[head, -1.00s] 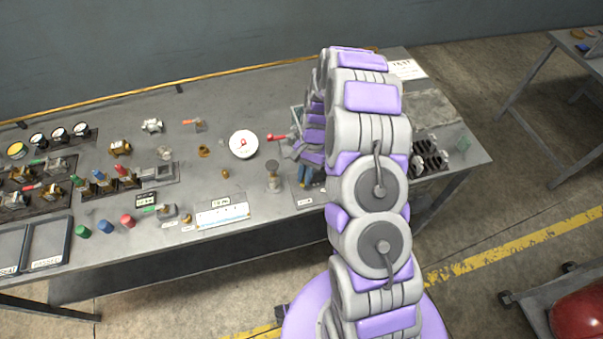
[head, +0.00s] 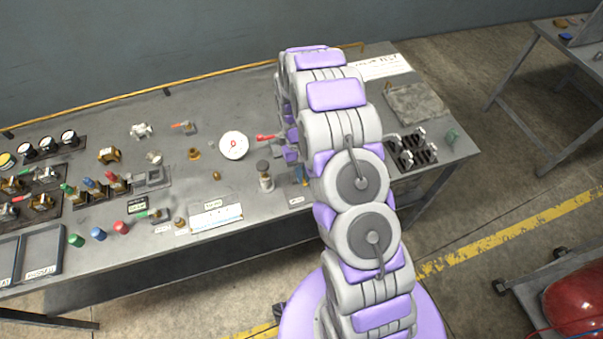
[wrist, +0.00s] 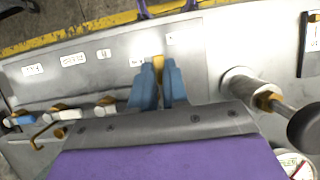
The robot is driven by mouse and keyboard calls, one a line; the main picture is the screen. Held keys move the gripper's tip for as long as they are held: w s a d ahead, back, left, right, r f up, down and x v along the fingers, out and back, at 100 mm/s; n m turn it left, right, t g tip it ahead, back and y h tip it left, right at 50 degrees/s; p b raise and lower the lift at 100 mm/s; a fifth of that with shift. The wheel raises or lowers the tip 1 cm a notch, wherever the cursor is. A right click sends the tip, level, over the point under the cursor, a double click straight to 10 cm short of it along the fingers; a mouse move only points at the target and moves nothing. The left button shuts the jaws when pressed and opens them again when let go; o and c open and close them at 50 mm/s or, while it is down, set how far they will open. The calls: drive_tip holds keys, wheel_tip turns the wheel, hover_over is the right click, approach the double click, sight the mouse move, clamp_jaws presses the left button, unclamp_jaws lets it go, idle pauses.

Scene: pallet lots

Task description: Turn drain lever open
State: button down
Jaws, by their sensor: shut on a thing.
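My gripper (wrist: 158,85) has blue fingers and is shut on a small yellow-orange piece (wrist: 158,64), which looks like a lever handle. The fingers hide most of it, so its angle is hard to tell. In the head view my gripper (head: 300,176) is low over the bench's front part, partly hidden by my arm. I cannot read which label marks the drain. A red-handled lever (head: 267,137) shows just left of my arm.
A cylinder with a dark knob (head: 264,170) stands close left of my gripper; in the wrist view it is at right (wrist: 240,85). A white gauge (head: 233,145) is behind it. Small valves (wrist: 62,115) line the wrist view's left. A dark rack (head: 412,150) stands right of my arm.

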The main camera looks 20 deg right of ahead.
drive_tip(key=shift+w, duration=0.1)
idle(0.4)
drive_tip(key=c, duration=1.1)
unclamp_jaws()
drive_tip(key=p+v, duration=0.1)
drive_tip(key=v, duration=1.6)
drive_tip(key=shift+r, duration=0.2)
drive_tip(key=shift+a, duration=0.1)
